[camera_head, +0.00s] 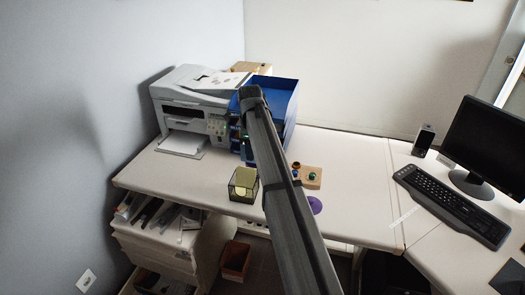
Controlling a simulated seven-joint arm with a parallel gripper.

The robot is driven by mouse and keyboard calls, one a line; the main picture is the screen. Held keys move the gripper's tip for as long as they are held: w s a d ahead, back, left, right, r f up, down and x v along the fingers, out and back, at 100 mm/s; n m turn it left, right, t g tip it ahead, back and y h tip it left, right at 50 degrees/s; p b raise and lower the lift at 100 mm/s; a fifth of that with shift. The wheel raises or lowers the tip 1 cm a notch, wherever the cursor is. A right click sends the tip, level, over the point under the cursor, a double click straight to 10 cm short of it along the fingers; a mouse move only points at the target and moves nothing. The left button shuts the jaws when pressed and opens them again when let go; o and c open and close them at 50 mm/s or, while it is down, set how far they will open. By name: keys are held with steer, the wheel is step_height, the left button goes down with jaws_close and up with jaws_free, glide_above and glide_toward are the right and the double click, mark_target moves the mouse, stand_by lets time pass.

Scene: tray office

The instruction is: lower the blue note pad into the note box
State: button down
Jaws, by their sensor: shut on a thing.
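The note box (233,193) is a small dark mesh box near the front edge of the desk, left of my arm. Pale yellow-green paper shows inside it. I cannot pick out a blue note pad in this view. My arm rises from the bottom right, and its dark upper end stands in front of the blue trays. My gripper is not visible; the arm may hide it, so its hold and its place relative to the box cannot be seen.
Blue stacked trays (284,92) stand behind my arm, beside a white printer (190,95). The desk (355,185) is clear farther right, before the keyboard (450,205).

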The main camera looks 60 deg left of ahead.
steer(key=s+a+f, duration=0.2)
steer(key=s+f, duration=0.1)
steer(key=f, duration=0.2)
steer(key=shift+s+f, duration=0.25)
steer(key=shift+f, duration=0.1)
steer(key=shift+f, duration=0.1)
stand_by(0.6)
steer(key=shift+f, duration=2.5)
steer(key=shift+f, duration=2.5)
stand_by(1.3)
